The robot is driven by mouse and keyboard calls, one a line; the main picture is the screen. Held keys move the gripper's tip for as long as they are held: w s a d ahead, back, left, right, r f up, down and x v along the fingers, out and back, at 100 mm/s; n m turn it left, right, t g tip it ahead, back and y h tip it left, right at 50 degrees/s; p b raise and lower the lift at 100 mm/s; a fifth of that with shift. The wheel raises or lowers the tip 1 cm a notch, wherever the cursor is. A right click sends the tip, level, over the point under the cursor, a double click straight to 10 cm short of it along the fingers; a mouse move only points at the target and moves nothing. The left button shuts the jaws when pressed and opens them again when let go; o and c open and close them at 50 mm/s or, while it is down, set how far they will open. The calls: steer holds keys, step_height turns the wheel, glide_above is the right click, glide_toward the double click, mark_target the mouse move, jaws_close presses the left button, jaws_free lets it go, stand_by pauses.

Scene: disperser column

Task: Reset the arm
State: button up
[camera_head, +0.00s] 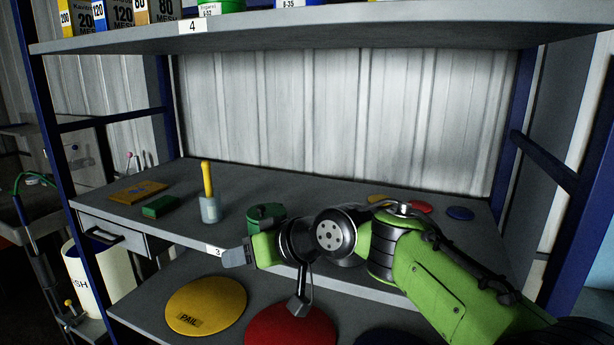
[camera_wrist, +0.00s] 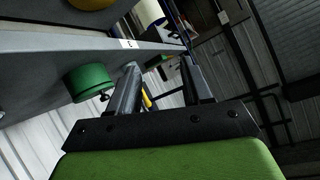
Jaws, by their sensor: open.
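My gripper (camera_head: 235,258) is in front of the shelf's front edge, near the label 3, with its fingers pointing left in the head view. In the wrist view my gripper (camera_wrist: 159,65) shows two dark fingers apart with nothing held between them. My green arm reaches in from the lower right, bent, and covers part of the shelf's right side.
The middle shelf (camera_head: 300,190) holds a green container (camera_head: 265,211), also in the wrist view (camera_wrist: 88,82), a cup (camera_head: 209,210) with a yellow-handled tool, and a green block (camera_head: 160,206). Yellow (camera_head: 205,306) and red (camera_head: 290,331) discs lie below. An upper shelf (camera_head: 330,33) overhangs.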

steer(key=s+d+f+m+h, duration=0.3)
steer(key=s+d+f+h, duration=0.2)
steer(key=s+d, duration=0.7)
steer(key=s+d+f+m+h, duration=0.4)
steer(key=s+d+f, duration=0.3)
steer(key=s+d, duration=0.6)
steer(key=shift+s+d+m+g+h, duration=0.15)
steer(key=shift+s+m+g+h, duration=0.15)
steer(key=shift+s+h, duration=0.35)
steer(key=shift+s+f, duration=0.1)
